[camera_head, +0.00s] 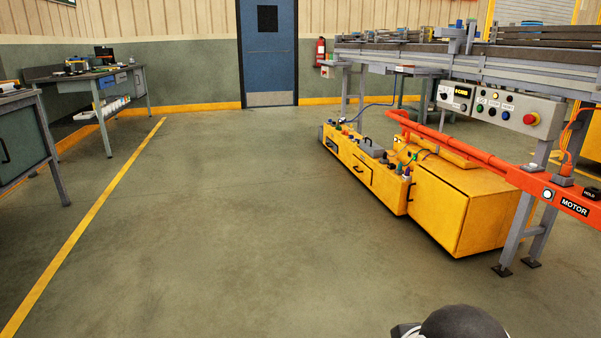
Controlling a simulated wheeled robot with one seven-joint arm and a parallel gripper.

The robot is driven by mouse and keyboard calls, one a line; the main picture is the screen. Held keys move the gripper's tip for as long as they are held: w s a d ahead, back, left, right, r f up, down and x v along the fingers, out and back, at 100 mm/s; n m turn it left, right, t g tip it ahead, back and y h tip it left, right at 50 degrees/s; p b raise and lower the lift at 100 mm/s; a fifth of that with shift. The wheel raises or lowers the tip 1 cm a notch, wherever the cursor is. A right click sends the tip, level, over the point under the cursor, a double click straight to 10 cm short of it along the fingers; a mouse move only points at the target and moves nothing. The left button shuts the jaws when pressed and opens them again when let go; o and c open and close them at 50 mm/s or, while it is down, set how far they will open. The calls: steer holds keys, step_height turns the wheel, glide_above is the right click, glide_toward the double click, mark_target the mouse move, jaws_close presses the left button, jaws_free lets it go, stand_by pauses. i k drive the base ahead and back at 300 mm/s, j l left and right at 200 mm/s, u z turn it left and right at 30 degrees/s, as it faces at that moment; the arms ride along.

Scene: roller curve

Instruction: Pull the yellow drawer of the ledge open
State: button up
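A low yellow ledge (389,186) runs along the floor under the conveyor on the right side of the head view. A yellow drawer front (361,171) with a small dark handle (358,168) sits in its long side face. The front looks flush, so the drawer appears shut. Another dark handle (410,191) shows nearer, by the ledge's step up to a taller yellow box. My gripper is not in view. A dark rounded part of my arm shows at the bottom edge, well short of the ledge.
Clear green floor (230,220) lies left of and before the ledge. An orange rail (470,152) marked MOTOR, a control panel (490,104) and grey conveyor legs (518,230) stand at the right. Workbenches (110,78) stand at the left. Small coloured items top the ledge.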

mark_target(359, 167)
steer(key=i, duration=4.8)
steer(key=i+j+z, duration=0.2)
steer(key=i, duration=0.45)
steer(key=i+j+z, duration=0.2)
steer(key=i, duration=0.45)
steer(key=l, duration=0.1)
